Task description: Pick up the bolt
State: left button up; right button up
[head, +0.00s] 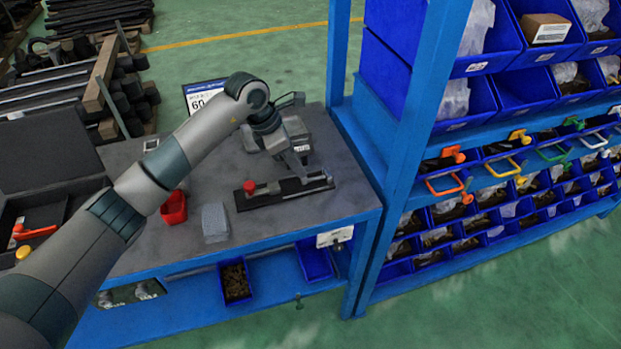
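I cannot make out a single separate bolt on the grey workbench (345,200). A long black fixture (285,192) with a red knob (249,187) at its left end lies on the bench. My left gripper (303,178) points down over the right part of this fixture. Its fingertips are small and dark here, so I cannot tell whether they are open, touch the fixture or hold anything. They may hide a small part beneath them. My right gripper is not in view.
A red bin (174,208) and a grey block (215,222) stand left of the fixture. An open black case (50,190) is at the left. A blue bin (235,281) of small brown parts sits below. A blue rack (408,150) rises at the right.

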aim_at(306, 179)
pick_arm(q)
jog(key=shift+p+x, duration=1.05)
jog(key=shift+p, duration=0.15)
jog(key=shift+p+x, duration=0.45)
jog(key=shift+x, duration=0.6)
jog(key=shift+f, duration=0.55)
grip_shut()
